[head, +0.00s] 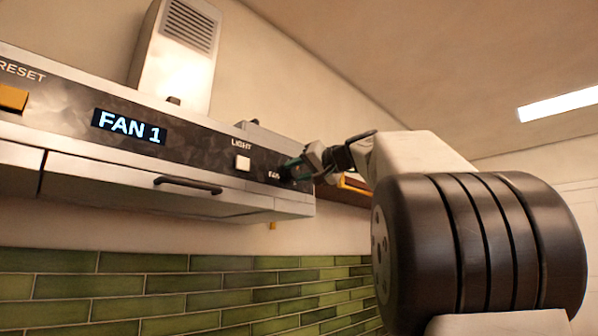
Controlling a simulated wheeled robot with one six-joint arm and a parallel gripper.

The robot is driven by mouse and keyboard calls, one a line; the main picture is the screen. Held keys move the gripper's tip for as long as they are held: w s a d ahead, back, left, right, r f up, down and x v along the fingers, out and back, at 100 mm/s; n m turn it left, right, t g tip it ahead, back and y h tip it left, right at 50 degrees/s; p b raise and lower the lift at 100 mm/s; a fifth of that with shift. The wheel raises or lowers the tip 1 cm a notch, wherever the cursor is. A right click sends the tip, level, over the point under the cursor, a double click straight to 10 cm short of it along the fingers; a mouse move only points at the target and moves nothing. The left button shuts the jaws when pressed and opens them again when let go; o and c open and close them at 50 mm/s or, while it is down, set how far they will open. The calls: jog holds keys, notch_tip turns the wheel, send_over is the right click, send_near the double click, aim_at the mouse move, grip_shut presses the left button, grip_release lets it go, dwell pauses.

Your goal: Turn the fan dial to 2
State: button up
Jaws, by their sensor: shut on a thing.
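The fan dial (285,173) is a small dark knob at the right end of the range hood's front panel, beside a partly hidden label that begins "FA". My gripper (294,169) is at the dial, coming from the right, and is shut on it. The fingers cover much of the dial, so its pointer and marks cannot be made out. The display (129,127) on the panel reads "FAN 1" in light blue letters.
A white light button (242,163) sits just left of the dial under the word "LIGHT". An orange reset button (12,98) is at the far left. A dark handle (188,185) sticks out below the panel. Green tiles (150,290) cover the wall beneath.

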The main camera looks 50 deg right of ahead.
jog(key=m, duration=0.5)
jog(key=shift+m, duration=0.3)
jog(key=m, duration=0.5)
jog(key=shift+m, duration=0.3)
jog(key=o, duration=1)
jog(key=s, duration=0.8)
